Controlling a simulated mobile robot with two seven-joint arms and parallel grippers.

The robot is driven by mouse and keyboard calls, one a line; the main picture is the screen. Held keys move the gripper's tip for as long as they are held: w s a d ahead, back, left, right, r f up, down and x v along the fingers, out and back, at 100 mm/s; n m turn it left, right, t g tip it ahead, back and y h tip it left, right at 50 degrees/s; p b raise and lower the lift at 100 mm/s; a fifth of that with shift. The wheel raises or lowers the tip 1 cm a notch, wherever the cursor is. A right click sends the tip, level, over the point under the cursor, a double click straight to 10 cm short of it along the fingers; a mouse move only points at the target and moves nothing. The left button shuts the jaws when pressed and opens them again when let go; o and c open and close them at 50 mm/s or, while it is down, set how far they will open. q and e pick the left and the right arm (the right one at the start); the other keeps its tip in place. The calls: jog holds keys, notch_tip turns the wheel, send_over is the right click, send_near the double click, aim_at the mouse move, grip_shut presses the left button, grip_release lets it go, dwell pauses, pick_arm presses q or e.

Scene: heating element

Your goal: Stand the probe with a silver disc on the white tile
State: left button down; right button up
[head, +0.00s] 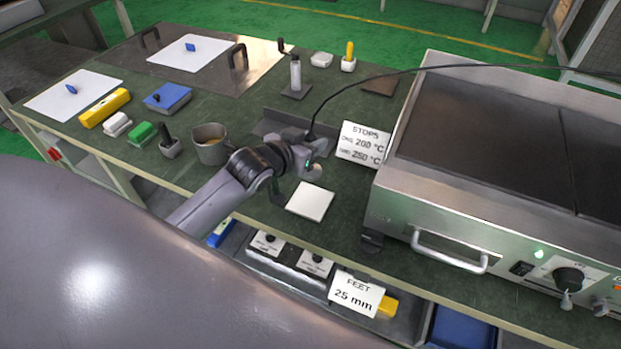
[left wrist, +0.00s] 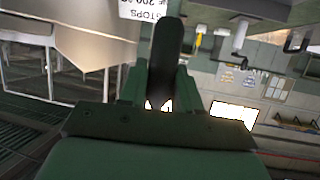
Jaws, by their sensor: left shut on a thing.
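My left gripper (head: 312,168) is in the middle of the head view, low over the bench, just behind the white tile (head: 310,202). It is shut on the probe, which is mostly hidden by the gripper in that view. In the left wrist view the probe's dark rounded handle (left wrist: 168,50) stands up between the fingers (left wrist: 160,88). A thin black cable (head: 345,88) rises from beside the gripper and runs right over the hotplate. The silver disc cannot be made out clearly. The tile lies flat and bare near the bench's front edge. My right gripper is not in view.
The large steel hotplate (head: 480,120) with its front handle (head: 448,252) stands right of the tile. A "STOPS" card (head: 363,143) stands behind the tile. A metal cup (head: 208,150) stands to the left. A "FEET 25 mm" card (head: 356,295) and an open drawer lie below the edge.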

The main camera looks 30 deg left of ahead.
aim_at(311, 176)
pick_arm(q)
notch_tip(311, 176, down, 9)
jog(key=shift+f+b, duration=0.2)
jog(key=shift+b, duration=0.6)
jog(key=shift+f, duration=0.5)
jog(key=shift+f, duration=0.15)
jog(key=c, duration=0.8)
grip_release()
